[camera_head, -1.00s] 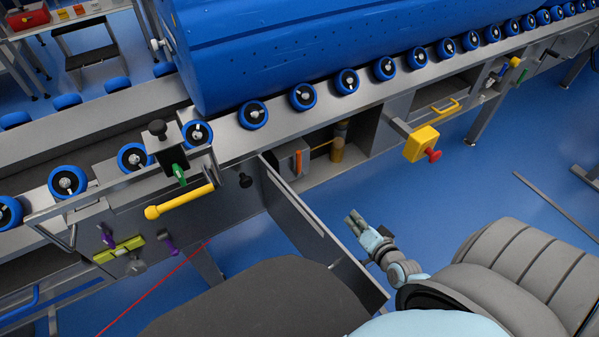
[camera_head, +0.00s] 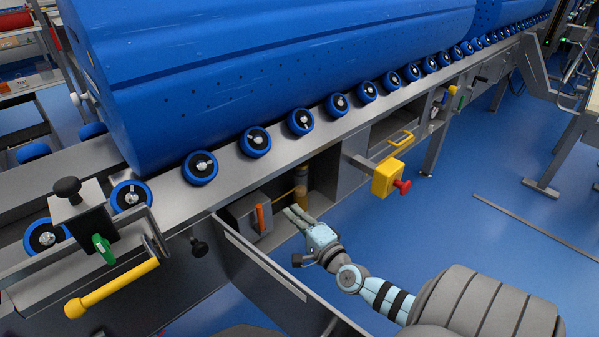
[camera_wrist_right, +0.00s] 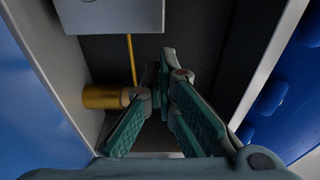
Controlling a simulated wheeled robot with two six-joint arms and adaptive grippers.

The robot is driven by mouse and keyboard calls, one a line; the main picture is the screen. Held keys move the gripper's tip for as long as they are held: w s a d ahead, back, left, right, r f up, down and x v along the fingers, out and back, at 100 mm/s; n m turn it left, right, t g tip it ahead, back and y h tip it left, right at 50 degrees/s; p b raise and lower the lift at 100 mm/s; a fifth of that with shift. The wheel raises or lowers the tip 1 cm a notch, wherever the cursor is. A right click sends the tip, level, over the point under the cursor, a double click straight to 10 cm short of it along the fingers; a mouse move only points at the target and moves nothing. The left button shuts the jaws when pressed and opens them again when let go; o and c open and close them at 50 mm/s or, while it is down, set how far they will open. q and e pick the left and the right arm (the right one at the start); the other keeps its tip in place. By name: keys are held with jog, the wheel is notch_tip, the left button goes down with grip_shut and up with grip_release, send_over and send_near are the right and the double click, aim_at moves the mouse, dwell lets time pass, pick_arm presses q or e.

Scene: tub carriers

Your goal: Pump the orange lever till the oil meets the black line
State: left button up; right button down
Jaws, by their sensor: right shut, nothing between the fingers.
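The orange lever (camera_head: 261,218) stands upright on the front of a grey box (camera_head: 244,213) inside an open compartment under the conveyor. An amber cylinder (camera_head: 301,178) is at the back right of this compartment; a yellow-brown cylinder (camera_wrist_right: 106,97) with a thin yellow pipe shows in the right wrist view. I cannot make out an oil level or black line. My right gripper (camera_head: 291,213) is at the compartment mouth, right of the lever and apart from it. Its fingers (camera_wrist_right: 167,72) are shut and empty. The lever is not visible in the wrist view. My left gripper is out of view.
An open grey door (camera_head: 265,262) sticks out left of my right arm. A yellow box with a red button (camera_head: 388,178) is to the right. A yellow handle (camera_head: 112,288) juts out at lower left. Blue floor (camera_head: 460,160) is free at right.

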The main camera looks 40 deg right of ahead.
aim_at(259, 219)
jog(key=w+a, duration=0.1)
jog(key=w, duration=0.1)
jog(key=w+a, duration=0.1)
jog(key=w, duration=0.1)
jog(key=shift+a, duration=0.2)
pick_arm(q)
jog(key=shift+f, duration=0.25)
pick_arm(e)
jog(key=shift+s+a, duration=0.1)
jog(key=shift+a, duration=0.3)
pick_arm(q)
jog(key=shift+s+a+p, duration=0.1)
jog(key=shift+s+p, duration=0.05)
jog(key=shift+p, duration=0.15)
